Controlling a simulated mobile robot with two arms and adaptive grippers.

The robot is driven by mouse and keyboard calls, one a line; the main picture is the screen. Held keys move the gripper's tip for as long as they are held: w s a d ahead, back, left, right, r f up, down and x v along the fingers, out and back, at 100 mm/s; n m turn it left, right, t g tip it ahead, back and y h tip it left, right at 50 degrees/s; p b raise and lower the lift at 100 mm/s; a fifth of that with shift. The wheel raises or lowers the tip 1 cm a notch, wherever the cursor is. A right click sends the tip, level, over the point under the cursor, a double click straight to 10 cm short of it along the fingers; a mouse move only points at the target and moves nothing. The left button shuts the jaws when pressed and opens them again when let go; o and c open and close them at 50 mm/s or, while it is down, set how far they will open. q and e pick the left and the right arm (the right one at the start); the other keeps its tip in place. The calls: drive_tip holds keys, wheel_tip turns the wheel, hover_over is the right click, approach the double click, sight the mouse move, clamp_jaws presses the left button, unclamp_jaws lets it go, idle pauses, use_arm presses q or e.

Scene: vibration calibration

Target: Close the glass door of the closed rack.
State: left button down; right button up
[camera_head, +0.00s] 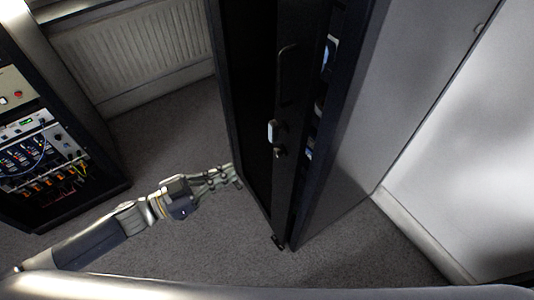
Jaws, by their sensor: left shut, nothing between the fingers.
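The rack (352,110) stands in the middle of the head view, with a grey side panel on its right. Its dark glass door (252,90) carries a long handle strip with a silver latch (273,131) near its right edge. The door stands ajar: a narrow gap between this edge and the rack's right frame shows parts of devices inside. My left gripper (238,181) is shut and empty, with its fingertips at the lower left part of the door; I cannot tell whether they touch it. My right gripper is not in view.
An open rack (62,203) with instruments and coloured cables stands at the left. A radiator (135,50) is on the wall behind. Grey carpet (165,130) is clear between the racks. A white wall (470,150) closes off the right side.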

use_arm(q)
drive_tip(key=p, duration=0.3)
approach(286, 147)
drive_tip(key=x, duration=0.4)
drive_tip(key=shift+w+d+f, duration=0.1)
drive_tip(key=shift+w+d, duration=0.05)
drive_tip(key=shift+w, duration=0.05)
drive_tip(key=shift+d, duration=0.1)
drive_tip(key=shift+n+t+y, duration=0.5)
drive_tip(key=shift+n+t, duration=0.1)
drive_tip(key=shift+t, duration=0.2)
drive_tip(key=x, duration=0.4)
drive_tip(key=shift+s+d, duration=0.2)
drive_tip(key=shift+d, duration=0.15)
drive_tip(key=shift+r, duration=0.25)
